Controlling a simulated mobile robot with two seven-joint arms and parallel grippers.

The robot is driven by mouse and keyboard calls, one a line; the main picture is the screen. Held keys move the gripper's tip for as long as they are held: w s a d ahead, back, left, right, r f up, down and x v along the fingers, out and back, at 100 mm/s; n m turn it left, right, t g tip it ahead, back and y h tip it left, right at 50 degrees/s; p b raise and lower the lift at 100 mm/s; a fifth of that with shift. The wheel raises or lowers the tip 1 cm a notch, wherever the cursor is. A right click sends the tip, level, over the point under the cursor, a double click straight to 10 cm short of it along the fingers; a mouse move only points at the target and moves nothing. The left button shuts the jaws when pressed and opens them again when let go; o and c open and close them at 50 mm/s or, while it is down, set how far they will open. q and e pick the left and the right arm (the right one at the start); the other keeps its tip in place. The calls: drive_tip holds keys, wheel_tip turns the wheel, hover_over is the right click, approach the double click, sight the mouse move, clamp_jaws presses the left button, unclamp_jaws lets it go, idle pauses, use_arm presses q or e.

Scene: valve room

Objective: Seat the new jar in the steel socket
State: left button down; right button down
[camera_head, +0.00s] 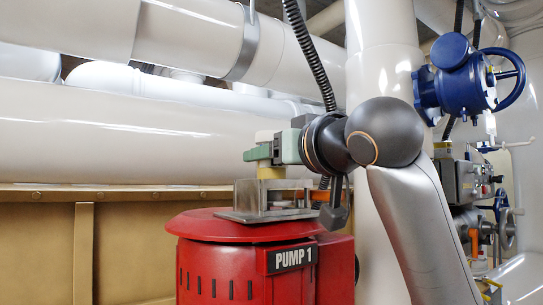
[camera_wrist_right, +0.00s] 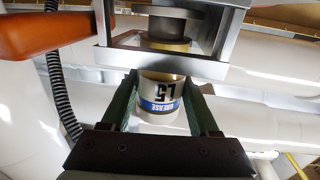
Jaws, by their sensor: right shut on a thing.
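The new jar is a whitish cylinder with a blue grease label (camera_wrist_right: 160,106), upside down in the right wrist view. My right gripper (camera_wrist_right: 165,112) is shut on it, with a green finger on each side. In the head view the gripper holds the jar directly above the steel socket (camera_head: 245,213). A pale yellow part (camera_head: 271,173) shows between fingers and socket. In the wrist view the socket's steel frame (camera_wrist_right: 165,64) crosses the jar's far end, with a yellow ring and dark cylinder inside. I cannot tell whether the jar touches the socket. My left gripper is not in view.
The socket stands on top of a red pump (camera_head: 240,265) labelled PUMP 1. An orange handle (camera_wrist_right: 45,35) lies beside the socket. White pipes (camera_head: 130,130) run behind, and a blue valve (camera_head: 465,78) is at the right. A black corrugated hose (camera_head: 312,55) hangs behind the gripper.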

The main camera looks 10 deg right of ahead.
drive_tip(key=shift+f+b, duration=0.35)
drive_tip(key=shift+f, duration=0.1)
idle(0.6)
drive_tip(key=shift+c, duration=0.3)
unclamp_jaws()
drive_tip(key=shift+o, duration=0.3)
drive_tip(key=shift+r+p, duration=2.3)
drive_tip(key=shift+r, duration=0.25)
drive_tip(key=shift+r+p, duration=0.75)
drive_tip(key=shift+r, duration=0.5)
